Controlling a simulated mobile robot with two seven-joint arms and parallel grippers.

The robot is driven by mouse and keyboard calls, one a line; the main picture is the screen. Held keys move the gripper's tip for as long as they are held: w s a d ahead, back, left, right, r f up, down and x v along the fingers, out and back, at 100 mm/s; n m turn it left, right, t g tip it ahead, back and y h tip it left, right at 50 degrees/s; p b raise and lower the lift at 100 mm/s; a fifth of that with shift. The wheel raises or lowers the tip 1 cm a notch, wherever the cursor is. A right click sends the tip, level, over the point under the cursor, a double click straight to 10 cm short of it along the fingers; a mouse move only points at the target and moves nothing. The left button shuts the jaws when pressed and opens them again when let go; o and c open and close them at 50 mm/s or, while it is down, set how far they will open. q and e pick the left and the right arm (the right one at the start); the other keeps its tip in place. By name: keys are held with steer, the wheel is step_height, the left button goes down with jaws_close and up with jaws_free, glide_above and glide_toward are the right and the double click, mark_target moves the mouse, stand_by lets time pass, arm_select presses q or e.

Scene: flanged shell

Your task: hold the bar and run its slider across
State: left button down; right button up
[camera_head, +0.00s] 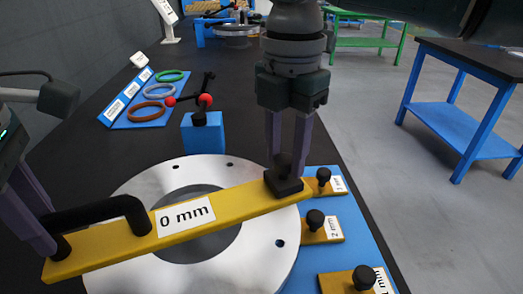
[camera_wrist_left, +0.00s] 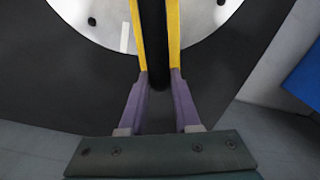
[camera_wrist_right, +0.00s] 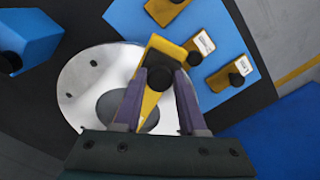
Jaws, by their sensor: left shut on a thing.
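The yellow bar (camera_head: 110,243) with a "0 mm" label lies across the silver flanged ring (camera_head: 265,235). It has a black arched handle (camera_head: 95,212) at its left end and a black slider with a knob (camera_head: 284,187) at its right end. My left gripper (camera_wrist_left: 158,82) is shut on the handle; its fingers show at the left edge of the head view. My right gripper (camera_head: 287,160) points down over the slider. In the right wrist view its fingers stand apart on either side of the black knob (camera_wrist_right: 160,78), with a small gap visible.
A blue board (camera_head: 335,235) on the right holds several yellow labelled pieces with black knobs (camera_head: 322,224). Behind the ring stand a blue block (camera_head: 203,135) with a red-and-black lever and a blue rack with coloured rings (camera_head: 150,112). A blue-shelved table (camera_head: 470,120) stands apart at right.

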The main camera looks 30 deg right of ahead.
mark_target(285, 157)
steer(key=o, duration=0.4)
step_height(285, 157, up, 12)
steer(key=shift+r, duration=0.1)
stand_by(0.4)
arm_select(q)
steer(key=c, duration=0.5)
jaws_free()
steer(key=shift+c, duration=0.2)
